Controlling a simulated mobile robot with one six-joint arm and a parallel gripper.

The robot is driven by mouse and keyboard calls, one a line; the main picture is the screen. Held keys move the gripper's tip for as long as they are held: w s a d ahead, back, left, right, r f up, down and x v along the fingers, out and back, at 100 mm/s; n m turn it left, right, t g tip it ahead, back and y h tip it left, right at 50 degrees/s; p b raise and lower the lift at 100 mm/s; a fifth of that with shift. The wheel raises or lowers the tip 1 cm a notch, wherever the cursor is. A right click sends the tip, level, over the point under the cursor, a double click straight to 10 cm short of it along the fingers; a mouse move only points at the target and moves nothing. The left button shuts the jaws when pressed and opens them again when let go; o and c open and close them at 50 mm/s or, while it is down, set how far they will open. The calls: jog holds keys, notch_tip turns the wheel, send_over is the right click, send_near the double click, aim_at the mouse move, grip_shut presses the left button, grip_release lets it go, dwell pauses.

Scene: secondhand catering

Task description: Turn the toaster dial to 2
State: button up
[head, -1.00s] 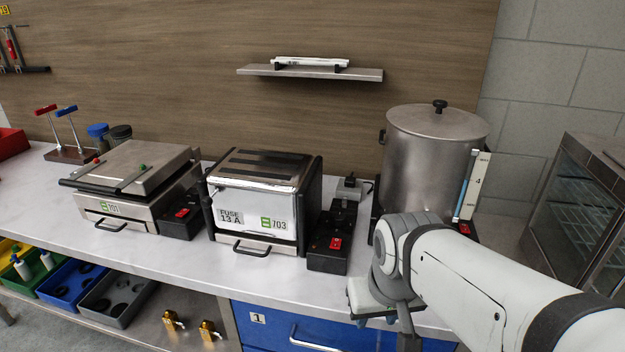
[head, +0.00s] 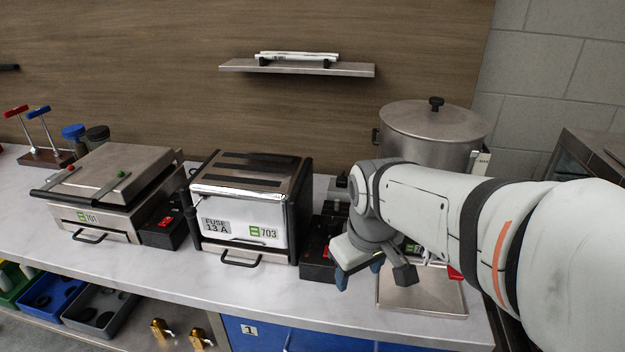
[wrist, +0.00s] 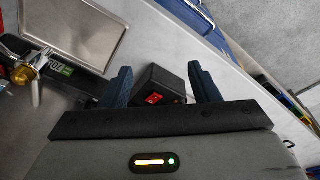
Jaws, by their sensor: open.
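The white-fronted toaster (head: 218,228), labelled 703, stands mid-counter with black sides and a dark slotted top. A black control box (head: 317,262) with a red switch stands at its right side, partly hidden by my arm. I cannot make out the dial or its setting. My gripper (head: 358,272) is open and empty, pointing down just right of that box, above the counter. In the wrist view, a black box (wrist: 150,98) with a red switch shows between the two blue fingertips (wrist: 160,78); it appears to be the toaster's box. No contact is visible.
A metal urn (head: 425,135) stands behind my arm, with a drip tray (head: 425,298) in front; its brass tap (wrist: 25,73) shows in the wrist view. A press (head: 125,175) stands left of the toaster. The counter front (head: 180,285) is clear.

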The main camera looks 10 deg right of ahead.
jog(key=w+r+n+g+p, duration=0.1)
jog(key=w+r+n+p, duration=0.2)
jog(key=w+n, duration=0.9)
jog(key=n+g+p, duration=0.1)
jog(key=n+p, duration=0.1)
jog(key=n, duration=0.5)
send_over(332, 221)
jog(key=f, duration=0.2)
jog(key=shift+s+f, duration=0.2)
jog(key=shift+f, duration=0.15)
jog(key=shift+w+f, duration=0.15)
jog(key=shift+f, duration=0.45)
jog(key=shift+f+p, duration=0.3)
jog(key=shift+f, duration=3.1)
jog(key=shift+c, duration=0.5)
